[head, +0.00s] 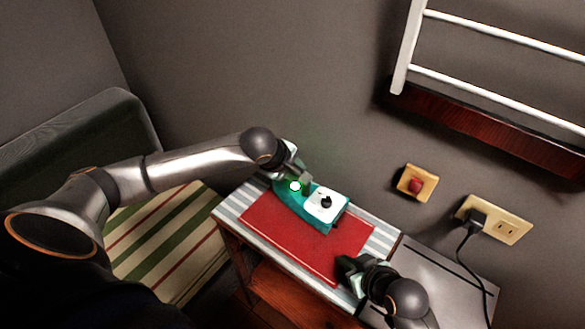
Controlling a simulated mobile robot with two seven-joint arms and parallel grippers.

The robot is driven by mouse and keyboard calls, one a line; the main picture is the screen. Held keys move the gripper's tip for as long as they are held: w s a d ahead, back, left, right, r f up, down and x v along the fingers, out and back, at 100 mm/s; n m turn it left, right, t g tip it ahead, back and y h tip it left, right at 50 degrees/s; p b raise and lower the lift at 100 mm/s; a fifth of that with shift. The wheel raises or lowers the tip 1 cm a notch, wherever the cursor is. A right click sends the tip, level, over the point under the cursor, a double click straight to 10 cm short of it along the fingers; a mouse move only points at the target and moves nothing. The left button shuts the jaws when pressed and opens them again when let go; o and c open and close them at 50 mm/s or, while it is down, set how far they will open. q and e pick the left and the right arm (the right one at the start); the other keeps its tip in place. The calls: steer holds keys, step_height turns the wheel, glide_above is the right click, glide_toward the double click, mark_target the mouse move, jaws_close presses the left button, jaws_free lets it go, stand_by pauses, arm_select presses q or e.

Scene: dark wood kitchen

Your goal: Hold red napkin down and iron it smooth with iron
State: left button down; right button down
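The red napkin (290,244) lies flat on a grey-and-white striped board top. The teal and white iron (327,212) rests over the napkin's far edge, with a dark knob on its white part. My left gripper (301,182) is at the iron's left end, beside a bright green-white light spot. Its fingers are mostly hidden, so I cannot tell whether it grips the iron. My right gripper (347,268) is low at the napkin's near right corner, touching or just above it. Its finger opening is unclear.
The striped board (231,211) sits on a wooden stand against the wall. A grey surface (440,280) adjoins it at right. A plug with a black cord sits in the wall outlet (505,226), near a red switch (416,184). A white rack (480,80) hangs above. A striped rug (150,250) lies left.

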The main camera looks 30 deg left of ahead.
arm_select(q)
steer(key=shift+d, duration=1)
arm_select(e)
steer(key=shift+s+d+f, duration=0.1)
steer(key=shift+s+f, duration=0.05)
steer(key=shift+f, duration=0.15)
arm_select(q)
steer(key=shift+w+a, duration=0.2)
steer(key=shift+a, duration=2.45)
steer(key=shift+s+d, duration=0.15)
steer(key=shift+d, duration=1.2)
steer(key=shift+s+d, duration=0.1)
steer(key=shift+d, duration=1.2)
steer(key=shift+w+a, duration=0.15)
steer(key=shift+a, duration=1.75)
steer(key=shift+r, duration=2.65)
steer(key=shift+w+d, duration=0.1)
arm_select(e)
steer(key=shift+r, duration=0.15)
